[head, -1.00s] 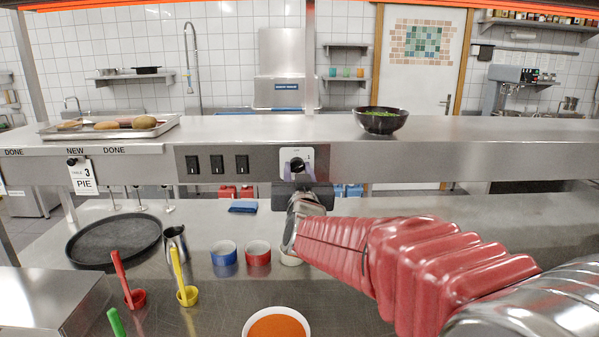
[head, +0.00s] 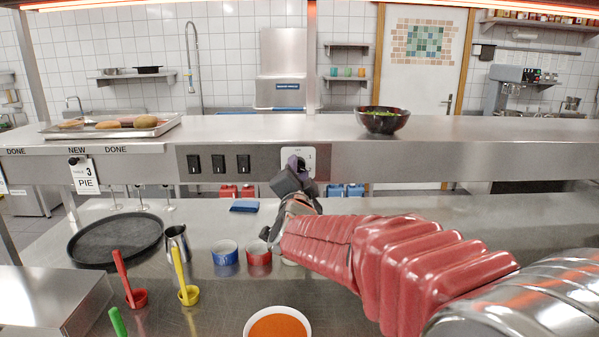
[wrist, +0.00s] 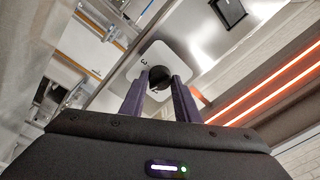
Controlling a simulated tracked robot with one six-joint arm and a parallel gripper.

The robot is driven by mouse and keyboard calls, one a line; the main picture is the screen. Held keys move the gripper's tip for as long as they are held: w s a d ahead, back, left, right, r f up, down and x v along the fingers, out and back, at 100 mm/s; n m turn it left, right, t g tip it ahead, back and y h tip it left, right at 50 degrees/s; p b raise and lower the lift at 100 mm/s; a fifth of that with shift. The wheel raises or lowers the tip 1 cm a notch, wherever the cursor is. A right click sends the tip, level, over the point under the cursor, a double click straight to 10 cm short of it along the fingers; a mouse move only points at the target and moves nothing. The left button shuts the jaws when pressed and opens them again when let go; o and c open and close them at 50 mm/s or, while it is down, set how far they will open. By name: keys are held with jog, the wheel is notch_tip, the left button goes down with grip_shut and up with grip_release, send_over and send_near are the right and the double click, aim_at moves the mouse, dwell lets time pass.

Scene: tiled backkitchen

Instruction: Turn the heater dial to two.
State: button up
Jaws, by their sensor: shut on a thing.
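The heater dial is a black round knob (wrist: 159,77) on a white square plate (head: 311,153) set in the steel shelf front. My gripper (wrist: 156,92) is at the dial in the wrist view, with its two purple fingers on either side of the knob and shut on it. In the head view my gripper (head: 297,165) covers the knob and much of the plate. A "3" mark shows on the plate in the wrist view; where the knob's pointer stands is hard to tell.
Several black switches (head: 218,164) sit left of the dial on the same panel. A dark bowl with greens (head: 382,121) stands on the shelf to the right. Below are red and blue ramekins and a bowl of orange soup (head: 277,324). Heat lamps glow overhead.

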jog(key=shift+d+f+m, duration=0.1)
jog(key=shift+f+m, duration=0.1)
jog(key=shift+m, duration=0.7)
jog(key=o, duration=0.8)
jog(key=shift+c, duration=0.2)
jog(key=shift+o, duration=1.3)
jog(key=shift+r, duration=0.1)
jog(key=s+f, duration=0.1)
jog(key=s, duration=1.2)
jog(key=shift+s+a+f, duration=0.2)
jog(key=shift+s+a, duration=0.15)
jog(key=shift+s, duration=0.05)
